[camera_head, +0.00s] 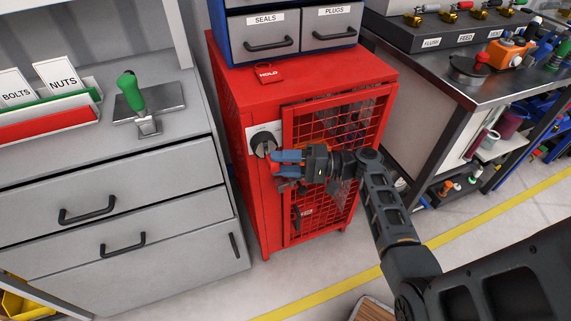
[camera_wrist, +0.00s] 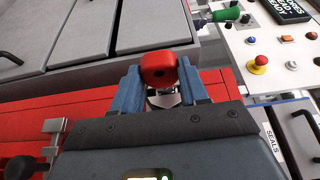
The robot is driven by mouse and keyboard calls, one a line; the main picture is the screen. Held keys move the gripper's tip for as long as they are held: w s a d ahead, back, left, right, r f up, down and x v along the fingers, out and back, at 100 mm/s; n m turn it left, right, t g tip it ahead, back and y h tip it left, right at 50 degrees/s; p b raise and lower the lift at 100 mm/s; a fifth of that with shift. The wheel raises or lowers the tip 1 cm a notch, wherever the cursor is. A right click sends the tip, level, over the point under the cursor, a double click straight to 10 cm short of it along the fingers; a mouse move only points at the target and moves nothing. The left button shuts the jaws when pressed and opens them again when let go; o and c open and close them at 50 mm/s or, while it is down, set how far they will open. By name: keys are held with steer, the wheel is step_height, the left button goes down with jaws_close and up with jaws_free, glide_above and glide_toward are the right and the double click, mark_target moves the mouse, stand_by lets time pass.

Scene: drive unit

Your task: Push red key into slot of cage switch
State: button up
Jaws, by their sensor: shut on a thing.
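The red cage (camera_head: 256,211) stands in the middle of the head view with its mesh door closed. The cage switch (camera_head: 263,141) is a black round knob on a pale plate at the top left of its front. My gripper (camera_head: 273,160) is just below and right of the knob, its blue fingers pointing left. In the wrist view the fingers (camera_wrist: 158,88) are shut on the red key (camera_wrist: 158,67), with a silvery part below its head. The slot is hidden or too small to make out, and I cannot tell whether the key touches the switch.
A red HOLD tag (camera_head: 269,73) lies on the cage top before the SEALS and PLUGS drawers (camera_head: 291,35). A grey drawer cabinet (camera_head: 112,183) stands close on the left. A workbench (camera_head: 470,83) stands at right. A silver latch (camera_wrist: 52,135) shows in the wrist view.

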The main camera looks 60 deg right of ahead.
steer(key=shift+w+d, duration=0.45)
steer(key=shift+w, duration=0.15)
stand_by(0.3)
steer(key=o, duration=1.2)
steer(key=shift+o, duration=0.2)
steer(key=b+v, duration=0.1)
steer(key=v, duration=0.6)
steer(key=shift+s+d+b, duration=0.2)
steer(key=shift+s+b, duration=0.15)
steer(key=s+a+p, duration=0.3)
steer(key=s+a, duration=0.1)
steer(key=s, duration=0.1)
steer(key=shift+s, duration=0.4)
